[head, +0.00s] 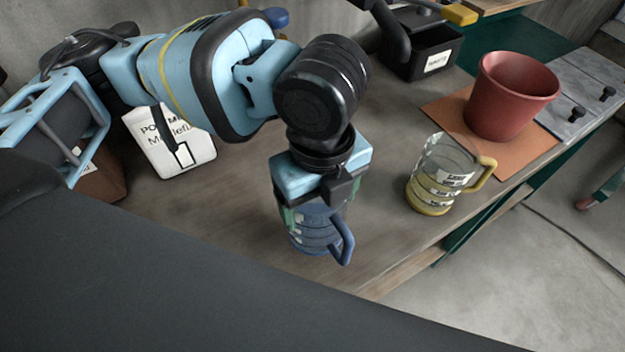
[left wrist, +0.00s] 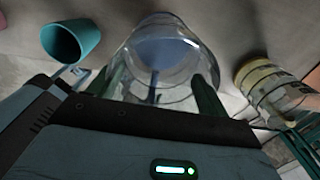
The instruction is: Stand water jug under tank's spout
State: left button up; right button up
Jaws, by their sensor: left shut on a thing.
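A clear jug with a blue base and blue handle (head: 341,244) is held below my left gripper (head: 315,212) in the head view. The gripper is shut on it, and its body hides the jug's top. In the left wrist view the clear jug (left wrist: 165,52) sits between the two green fingers of the gripper (left wrist: 163,90). I cannot tell whether its base touches the table. A second clear jug, with a yellow base and handle (head: 438,172), stands upright to the right, apart from the gripper. I cannot make out the tank or its spout for sure. My right gripper is not in view.
A red-brown pot (head: 512,95) stands on an orange mat (head: 455,110) at the back right. A black labelled box (head: 425,55) is at the back. A white labelled packet (head: 172,145) is at the left. The table (head: 385,235) is clear between the jugs.

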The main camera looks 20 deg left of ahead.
aim_at(313, 206)
pick_arm(q)
jog(key=w, duration=0.1)
jog(key=w+a, duration=0.2)
jog(key=shift+w+f, duration=0.15)
jog(key=shift+w, duration=0.15)
jog(key=shift+w, duration=0.1)
jog(key=f, duration=0.2)
jog(key=w+f, duration=0.1)
jog(key=shift+a+f+b, duration=0.15)
jog(key=shift+a+b, duration=0.15)
jog(key=shift+a, duration=0.05)
jog(key=shift+f, duration=0.15)
jog(key=shift+f, duration=0.15)
jog(key=o, duration=1.3)
